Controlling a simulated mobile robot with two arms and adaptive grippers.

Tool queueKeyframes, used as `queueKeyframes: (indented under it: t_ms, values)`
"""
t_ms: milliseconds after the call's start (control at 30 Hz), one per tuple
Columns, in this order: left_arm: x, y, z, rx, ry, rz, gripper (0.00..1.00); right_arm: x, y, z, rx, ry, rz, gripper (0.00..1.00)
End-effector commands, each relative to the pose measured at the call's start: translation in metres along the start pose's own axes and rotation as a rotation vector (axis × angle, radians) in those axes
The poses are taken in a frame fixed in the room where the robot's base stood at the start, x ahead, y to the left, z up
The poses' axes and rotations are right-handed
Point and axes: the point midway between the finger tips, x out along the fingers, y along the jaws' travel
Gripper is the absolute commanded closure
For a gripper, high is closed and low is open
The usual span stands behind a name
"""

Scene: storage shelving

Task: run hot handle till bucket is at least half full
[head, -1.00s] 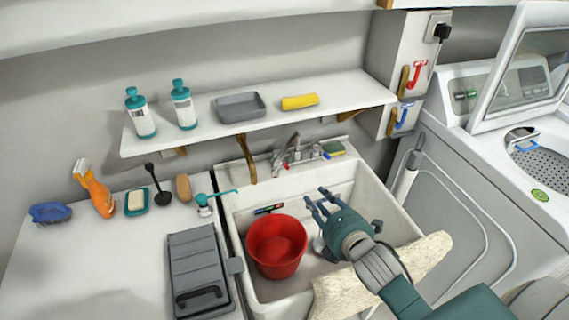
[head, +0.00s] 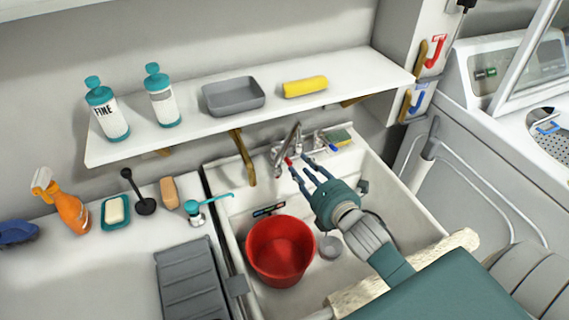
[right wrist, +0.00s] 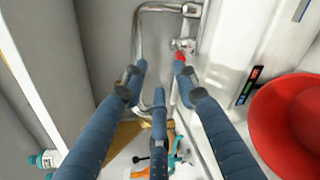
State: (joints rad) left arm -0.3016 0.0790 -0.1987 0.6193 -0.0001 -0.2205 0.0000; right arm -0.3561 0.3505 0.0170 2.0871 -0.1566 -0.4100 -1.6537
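The red bucket (head: 281,252) stands upright in the white sink; no water shows in it. The metal faucet (head: 292,150) is at the sink's back, and I see no stream from it. Its red-tipped hot handle (head: 288,161) is on the left and its blue-tipped cold handle (head: 333,148) on the right. My right gripper (head: 308,168) is open and empty, its fingertips just in front of the hot handle. In the right wrist view the red tip (right wrist: 180,57) shows by the right fingertip; contact is unclear. My left gripper is out of view.
A shelf (head: 270,100) with bottles, a grey tray (head: 233,96) and a yellow roll (head: 305,87) overhangs the sink's back. A washer is at the right.

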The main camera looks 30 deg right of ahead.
Motion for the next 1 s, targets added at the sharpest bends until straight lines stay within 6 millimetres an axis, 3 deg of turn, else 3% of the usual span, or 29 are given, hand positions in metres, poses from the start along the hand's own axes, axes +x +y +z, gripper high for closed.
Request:
queueKeyframes:
  t_ms: [33,233,467,800,1000]
  values:
    - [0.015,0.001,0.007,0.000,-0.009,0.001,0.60,0.003,-0.012,-0.008,0.000,0.000,0.000,0.71]
    - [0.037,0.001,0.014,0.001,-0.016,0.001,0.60,0.008,-0.030,-0.020,0.001,0.000,0.000,0.71]
    - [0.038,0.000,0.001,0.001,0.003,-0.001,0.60,0.019,-0.031,-0.021,0.002,-0.001,0.002,0.71]
    - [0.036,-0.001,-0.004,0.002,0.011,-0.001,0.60,0.081,-0.030,-0.020,0.003,-0.001,0.001,0.71]
    - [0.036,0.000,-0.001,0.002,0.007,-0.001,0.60,0.108,-0.031,-0.021,0.003,0.000,0.001,0.71]
